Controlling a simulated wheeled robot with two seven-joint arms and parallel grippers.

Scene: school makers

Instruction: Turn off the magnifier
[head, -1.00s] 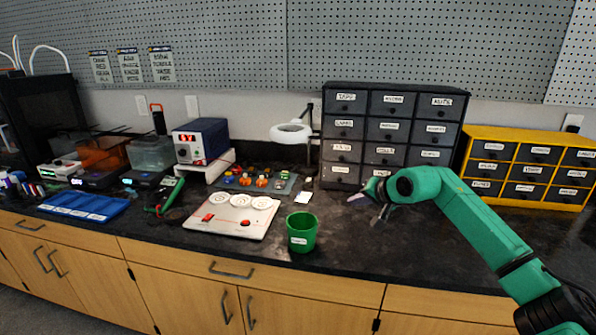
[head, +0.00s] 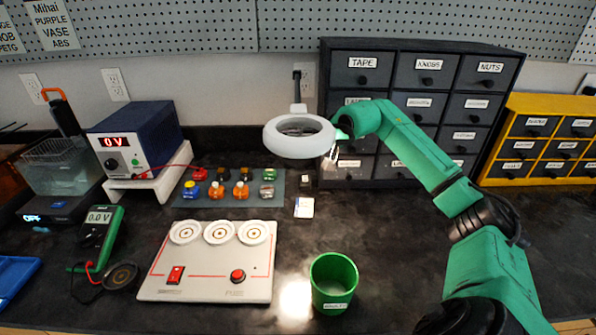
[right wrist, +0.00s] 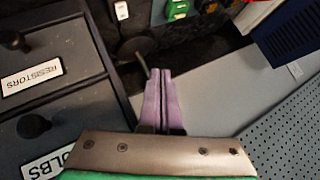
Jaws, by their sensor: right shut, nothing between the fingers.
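The magnifier (head: 299,150) has a pale round ring head on a dark stand, in front of the back wall left of the grey drawers. I cannot tell whether its lamp is lit. My right gripper (head: 333,155) is just right of the ring; whether it touches it is unclear. In the right wrist view the purple fingers of my right gripper (right wrist: 163,72) are closed together and empty, with a thin dark rod beside their tips. I cannot make out a switch on the magnifier. My left gripper is not in view.
The grey drawer cabinet (head: 340,75) stands close at the right, and a yellow-framed one (head: 512,112) beyond it. A white panel (head: 205,290) and a green cup (head: 333,285) stand in front. A mat of small parts (head: 219,207) lies left.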

